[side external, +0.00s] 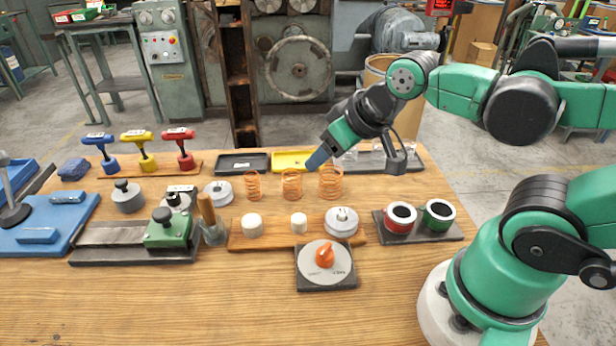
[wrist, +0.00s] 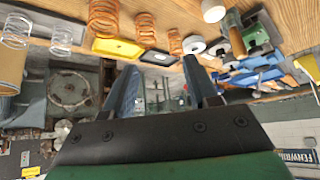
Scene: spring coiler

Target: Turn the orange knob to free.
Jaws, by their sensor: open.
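The orange knob (side external: 325,254) sits on a round pale dial (side external: 312,272) with small markings, mounted on a dark square plate at the front middle of the table. The dial's lettering is too small to read. My gripper (side external: 316,160) is well above and behind the knob, near the copper springs and the yellow tray. In the wrist view my gripper (wrist: 162,85) shows two blue fingers spread apart with nothing between them. The knob is not seen in the wrist view.
Copper springs (side external: 291,184) stand behind a wooden board carrying white cylinders and a pulley (side external: 341,222). Red and green rolls (side external: 400,216) sit on a dark plate to the right of the dial. A green clamp block (side external: 168,229) stands left. The table front is clear.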

